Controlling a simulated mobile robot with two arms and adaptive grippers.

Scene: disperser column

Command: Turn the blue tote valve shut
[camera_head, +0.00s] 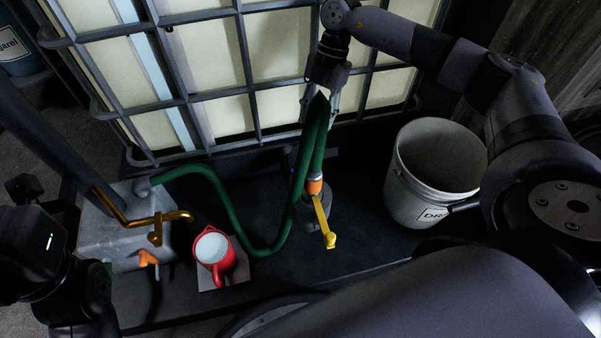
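The tote (215,100) is a cream container in a grey metal cage at the back. I cannot clearly make out a blue valve handle; the tote's lower front is dark and partly hidden behind the green hose (228,205). An orange fitting (314,186) with a yellow lever (322,222) is at the hose's end, in front of the tote. My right gripper (322,108) points down in front of the cage, with its fingers on either side of the hose's raised bend; whether they grip it is unclear. My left gripper (82,290) is dark at the lower left; its fingers are unclear.
A white bucket (408,200) stands at the right. A red jug (214,252) with pale contents sits on a small plate (236,273). A grey metal box (120,232) with a brass tap (155,220) is at the left. The dark platform (365,245) is clear between lever and bucket.

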